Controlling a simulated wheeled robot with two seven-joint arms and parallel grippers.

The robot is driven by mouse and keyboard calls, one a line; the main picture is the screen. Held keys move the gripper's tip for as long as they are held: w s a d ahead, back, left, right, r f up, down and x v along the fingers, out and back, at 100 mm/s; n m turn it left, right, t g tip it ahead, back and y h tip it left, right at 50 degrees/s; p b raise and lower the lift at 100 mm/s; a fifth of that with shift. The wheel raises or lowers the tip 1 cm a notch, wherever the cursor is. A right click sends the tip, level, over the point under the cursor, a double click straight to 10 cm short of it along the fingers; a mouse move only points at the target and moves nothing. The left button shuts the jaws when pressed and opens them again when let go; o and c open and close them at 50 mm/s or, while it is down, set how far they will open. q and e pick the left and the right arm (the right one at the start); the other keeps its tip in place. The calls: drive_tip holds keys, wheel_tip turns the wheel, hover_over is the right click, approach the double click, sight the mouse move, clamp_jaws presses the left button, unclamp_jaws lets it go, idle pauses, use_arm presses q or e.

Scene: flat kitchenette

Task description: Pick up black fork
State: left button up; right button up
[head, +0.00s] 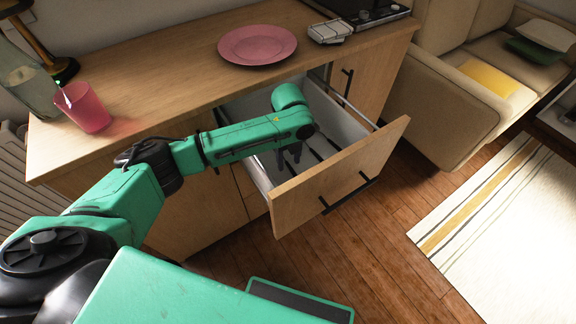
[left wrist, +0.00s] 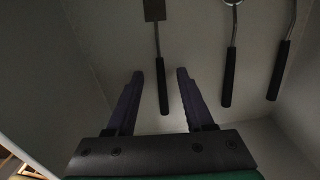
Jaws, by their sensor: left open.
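My left gripper (head: 290,156) is open and reaches down into the open drawer (head: 335,185). In the left wrist view its two fingers (left wrist: 160,78) point at the drawer floor. Several black-handled utensils lie there. The nearest one (left wrist: 162,85) has a flat, squarish head and its handle lies between the fingers in the picture, with no visible grip on it. A second utensil (left wrist: 229,70) with a rounded head and a third (left wrist: 279,70) lie to the right. Their heads are cut off, so I cannot tell which one is the fork. My right gripper is out of view.
The drawer's front panel and side walls surround the gripper. The counter (head: 170,75) above holds a pink plate (head: 257,45), a pink cup (head: 86,108) and a small wire-topped item (head: 330,31). A beige sofa (head: 440,105) stands right, with open wooden floor (head: 400,220) before it.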

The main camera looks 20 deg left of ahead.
use_arm(q)
drive_tip(key=shift+f, duration=0.5)
clamp_jaws()
